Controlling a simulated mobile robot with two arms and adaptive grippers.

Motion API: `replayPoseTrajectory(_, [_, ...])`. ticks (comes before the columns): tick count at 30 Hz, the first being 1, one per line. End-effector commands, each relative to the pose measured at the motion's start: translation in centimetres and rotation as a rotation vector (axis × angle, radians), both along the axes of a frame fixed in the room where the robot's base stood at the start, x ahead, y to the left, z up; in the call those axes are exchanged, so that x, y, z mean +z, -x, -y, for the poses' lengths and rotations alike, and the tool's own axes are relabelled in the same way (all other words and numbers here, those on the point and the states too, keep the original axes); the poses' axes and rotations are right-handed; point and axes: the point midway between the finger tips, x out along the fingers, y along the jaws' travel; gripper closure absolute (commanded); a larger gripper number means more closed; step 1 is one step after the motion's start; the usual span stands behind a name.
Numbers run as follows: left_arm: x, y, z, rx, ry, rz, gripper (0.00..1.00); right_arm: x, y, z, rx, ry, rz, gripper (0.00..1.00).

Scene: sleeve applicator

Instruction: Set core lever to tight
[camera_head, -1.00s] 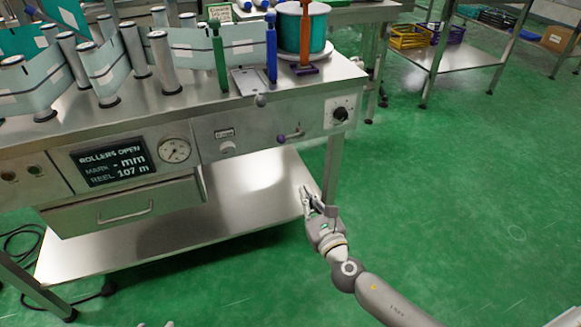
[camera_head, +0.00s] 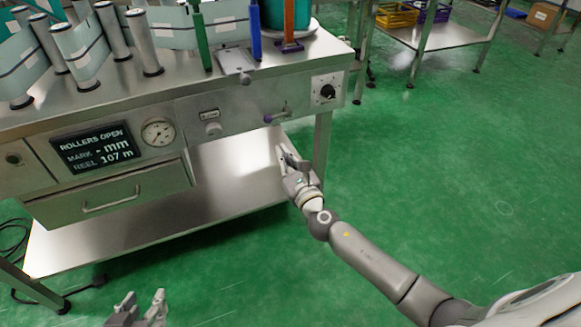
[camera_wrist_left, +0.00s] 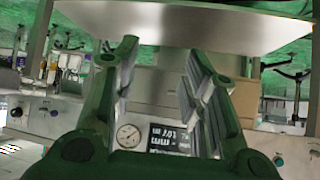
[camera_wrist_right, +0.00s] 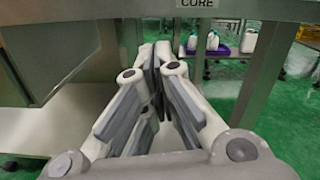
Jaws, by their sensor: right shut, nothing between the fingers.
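A small lever with a purple knob (camera_head: 284,109) sticks out of the cabinet's front panel; it appears to be the core lever. A plate reading CORE (camera_wrist_right: 197,3) is cut off at the top of the right wrist view. My right gripper (camera_head: 285,156) is shut and empty, below the lever and apart from it, near the right table leg. Its fingers (camera_wrist_right: 152,85) point under the panel's edge. My left gripper (camera_head: 140,303) is low at the bottom of the head view; its fingers (camera_wrist_left: 160,75) are open and empty in the left wrist view.
A black dial (camera_head: 327,92) sits right of the lever, and a grey knob (camera_head: 213,129) left of it. The display (camera_head: 97,146) reads ROLLERS OPEN. A drawer (camera_head: 108,194) and a lower shelf (camera_head: 215,185) lie below.

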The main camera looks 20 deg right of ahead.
Motion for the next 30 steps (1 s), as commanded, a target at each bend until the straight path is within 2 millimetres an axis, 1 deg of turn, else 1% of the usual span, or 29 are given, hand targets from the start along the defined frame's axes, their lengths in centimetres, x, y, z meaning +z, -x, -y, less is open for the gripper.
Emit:
replayPoseTrajectory(1, [0.2, -0.5, 0.2, -0.002, 0.007, 0.03, 0.6, 0.1, -1.1, -0.1, 0.0, -0.001, 0.003, 1.0])
replayPoseTrajectory(5, [1.8, -2.0, 0.9, -0.01, 0.033, 0.139, 0.6, 0.1, -3.6, -0.2, -0.001, 0.0, 0.002, 1.0])
replayPoseTrajectory(6, [1.4, -1.3, 0.6, -0.007, 0.021, 0.091, 0.6, 0.7, -3.4, -0.2, 0.0, -0.001, 0.001, 1.0])
replayPoseTrajectory(15, [-1.9, 3.0, -1.1, 0.012, -0.037, -0.172, 0.6, 2.8, -3.7, -0.6, 0.0, -0.002, 0.001, 1.0])
replayPoseTrajectory(21, [-3.2, 5.4, -1.9, 0.023, -0.065, -0.299, 0.6, 3.7, -3.8, -0.9, 0.0, -0.001, 0.0, 1.0])
replayPoseTrajectory(25, [-3.6, 6.3, -2.2, 0.026, -0.074, -0.343, 0.6, 3.9, -3.9, -0.9, 0.0, 0.0, 0.0, 1.0])
replayPoseTrajectory(30, [-3.8, 6.7, -2.3, 0.027, -0.078, -0.362, 0.6, 4.0, -3.9, -0.9, 0.0, 0.0, -0.001, 1.0])
